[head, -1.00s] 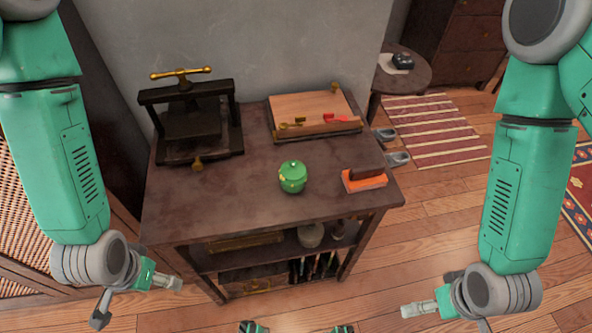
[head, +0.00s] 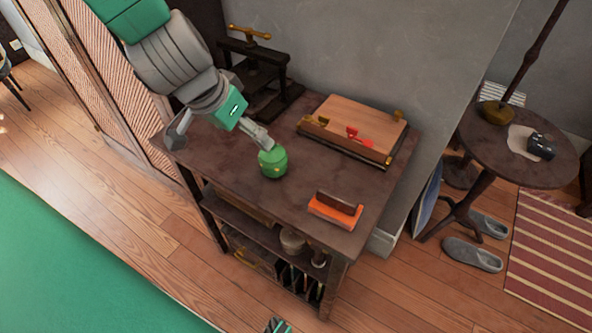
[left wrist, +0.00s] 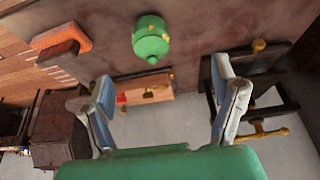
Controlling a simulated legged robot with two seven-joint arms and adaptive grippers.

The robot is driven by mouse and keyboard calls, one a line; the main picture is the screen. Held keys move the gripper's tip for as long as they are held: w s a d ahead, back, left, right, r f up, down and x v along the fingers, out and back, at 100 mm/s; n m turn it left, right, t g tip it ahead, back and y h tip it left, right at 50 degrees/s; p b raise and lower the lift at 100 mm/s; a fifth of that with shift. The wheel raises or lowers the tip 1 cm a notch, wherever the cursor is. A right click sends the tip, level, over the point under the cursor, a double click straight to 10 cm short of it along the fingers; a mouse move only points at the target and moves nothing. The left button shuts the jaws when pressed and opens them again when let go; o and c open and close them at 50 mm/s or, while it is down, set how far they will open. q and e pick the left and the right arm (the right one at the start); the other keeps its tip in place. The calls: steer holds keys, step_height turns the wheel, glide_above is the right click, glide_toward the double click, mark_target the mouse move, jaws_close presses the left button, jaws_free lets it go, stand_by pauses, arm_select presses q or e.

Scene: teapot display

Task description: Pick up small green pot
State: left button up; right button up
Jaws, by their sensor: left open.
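The small green pot (head: 272,163) is round and lidded, with yellowish marks, and stands upright on the dark wooden table (head: 222,165). My left gripper (head: 262,140) reaches in from the upper left in the head view, its fingertips close by the pot's upper side; I cannot tell whether they touch. In the left wrist view, the fingers of my left gripper (left wrist: 160,75) are spread wide and empty. The pot (left wrist: 152,42) shows beyond the fingertips, between them in width.
A black press with a brass handle (head: 250,34) stands behind my left arm. A wooden board (head: 355,122) with brass and red pieces lies behind the pot. An orange block with a dark top (head: 336,209) lies to its front right. A round side table (head: 480,155) stands farther right.

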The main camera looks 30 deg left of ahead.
mark_target(268, 154)
arm_select(q)
steer(key=b+x, duration=0.1)
steer(key=x, duration=0.1)
steer(key=b+x, duration=0.1)
steer(key=x, duration=0.2)
steer(key=d+b+x, duration=0.1)
steer(key=x, duration=0.2)
steer(key=shift+b, duration=0.35)
steer(key=shift+w+d+f, duration=0.2)
steer(key=shift+d+f, duration=0.05)
steer(key=shift+d, duration=0.1)
steer(key=b+x, duration=0.2)
steer(key=x, duration=0.2)
steer(key=shift+a+f+b, duration=0.15)
steer(key=shift+f+b, duration=0.25)
steer(key=shift+w+a+f, duration=0.15)
steer(key=shift+d, duration=0.3)
steer(key=shift+c, duration=1.2)
steer(key=shift+d, duration=0.1)
steer(key=c, duration=1.2)
